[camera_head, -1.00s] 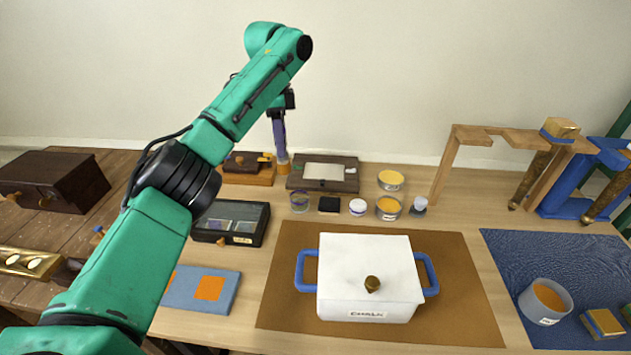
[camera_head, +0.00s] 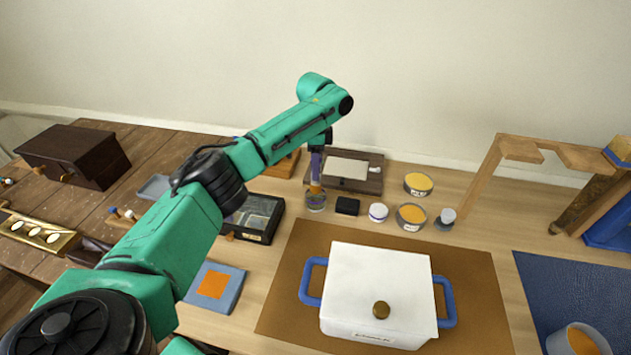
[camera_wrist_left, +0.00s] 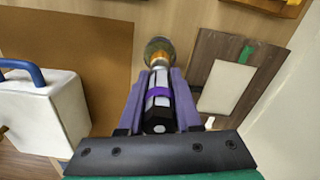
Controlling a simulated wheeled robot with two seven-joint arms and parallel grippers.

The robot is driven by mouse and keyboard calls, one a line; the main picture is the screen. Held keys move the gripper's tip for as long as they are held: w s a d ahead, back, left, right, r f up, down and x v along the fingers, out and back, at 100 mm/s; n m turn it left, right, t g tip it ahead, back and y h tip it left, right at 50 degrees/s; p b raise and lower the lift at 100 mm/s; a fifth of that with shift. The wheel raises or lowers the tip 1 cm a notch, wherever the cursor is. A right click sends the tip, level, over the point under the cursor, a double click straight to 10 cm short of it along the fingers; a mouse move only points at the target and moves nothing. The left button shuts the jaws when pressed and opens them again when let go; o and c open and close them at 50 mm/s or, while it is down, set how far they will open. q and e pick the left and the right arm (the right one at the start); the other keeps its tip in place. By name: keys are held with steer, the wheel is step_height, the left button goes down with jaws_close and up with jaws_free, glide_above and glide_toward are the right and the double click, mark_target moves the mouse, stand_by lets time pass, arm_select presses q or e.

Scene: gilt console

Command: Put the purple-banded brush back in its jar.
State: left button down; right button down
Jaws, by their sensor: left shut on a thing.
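My left gripper (camera_head: 316,168) is shut on the purple-banded brush and points down over the small glass jar (camera_head: 316,205). In the left wrist view the brush (camera_wrist_left: 159,103) lies between the two purple fingers (camera_wrist_left: 160,100), with a dark handle end, a pale shaft and a purple band. Its lower end is at the mouth of the round jar (camera_wrist_left: 160,48). I cannot tell how far the tip is inside the rim. The brush looks about upright in the head view. My right gripper is not in view.
A black block (camera_head: 347,206), small tubs (camera_head: 378,212) and an orange-filled tin (camera_head: 411,216) stand right of the jar. A grey-brown board with a white sheet (camera_head: 346,168) lies behind it. A glass-lidded case (camera_head: 256,217) is to the left, a white lidded pot (camera_head: 382,290) in front.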

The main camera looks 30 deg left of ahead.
mark_target(315, 183)
arm_select(q)
step_height(315, 183, down, 6)
steer(key=shift+r+p, duration=0.1)
steer(key=shift+p, duration=0.2)
steer(key=c, duration=0.6)
jaws_free()
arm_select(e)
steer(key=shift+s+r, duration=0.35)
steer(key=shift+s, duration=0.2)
arm_select(q)
step_height(315, 183, up, 11)
steer(key=shift+r+b, duration=0.1)
steer(key=shift+b, duration=0.7)
steer(key=shift+r, duration=0.4)
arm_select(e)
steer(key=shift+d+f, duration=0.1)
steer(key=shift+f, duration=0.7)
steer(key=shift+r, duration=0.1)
